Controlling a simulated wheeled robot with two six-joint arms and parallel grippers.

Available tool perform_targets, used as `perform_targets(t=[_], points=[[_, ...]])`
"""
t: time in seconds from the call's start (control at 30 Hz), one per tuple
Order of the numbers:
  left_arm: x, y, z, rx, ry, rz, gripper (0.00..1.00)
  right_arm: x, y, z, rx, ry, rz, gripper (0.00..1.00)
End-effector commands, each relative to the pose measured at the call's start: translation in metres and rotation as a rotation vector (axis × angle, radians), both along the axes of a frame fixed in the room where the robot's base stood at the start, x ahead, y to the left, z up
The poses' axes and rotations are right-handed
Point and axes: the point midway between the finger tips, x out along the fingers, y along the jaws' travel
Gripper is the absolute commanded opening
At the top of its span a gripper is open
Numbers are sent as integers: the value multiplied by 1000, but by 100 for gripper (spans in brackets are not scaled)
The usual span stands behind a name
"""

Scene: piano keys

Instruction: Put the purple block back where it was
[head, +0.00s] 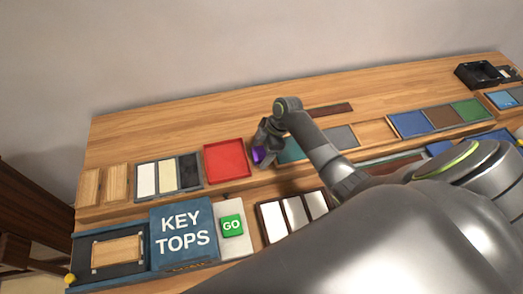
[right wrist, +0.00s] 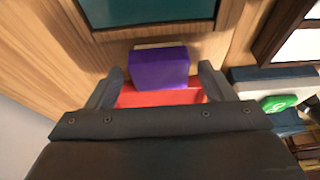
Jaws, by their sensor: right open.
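The purple block (head: 257,155) is by the right edge of the red square tray (head: 227,161) in the head view, partly hidden by my right gripper (head: 265,146). In the right wrist view the purple block (right wrist: 159,69) lies between the two spread fingertips of my right gripper (right wrist: 158,82), with gaps on both sides. Red surface (right wrist: 160,96) shows just below it there. I cannot tell whether the block rests on the tray's edge or on the wood. My left gripper is out of view.
A teal panel (head: 291,150) lies just right of the gripper, with grey, wood, blue, brown and green panels further right. White, cream and black strips (head: 166,177) lie left of the tray. In front are a KEY TOPS sign (head: 183,236) and a green GO button (head: 231,225).

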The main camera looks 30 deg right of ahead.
Motion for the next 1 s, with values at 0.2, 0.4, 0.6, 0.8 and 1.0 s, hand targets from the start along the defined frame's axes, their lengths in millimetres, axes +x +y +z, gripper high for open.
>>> perform_targets(t=[0.2, 0.4, 0.6, 0.8, 1.0], points=[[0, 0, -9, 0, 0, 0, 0, -2, -13, 25, -4, -5, 1, 76], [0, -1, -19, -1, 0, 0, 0, -6, -28, 63, -6, -6, 1, 76], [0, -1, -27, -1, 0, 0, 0, -9, -40, 95, -4, -3, -1, 76], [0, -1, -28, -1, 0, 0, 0, -11, -44, 108, -1, -2, -1, 76], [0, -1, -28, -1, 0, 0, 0, -11, -44, 110, 0, 0, 0, 76]])
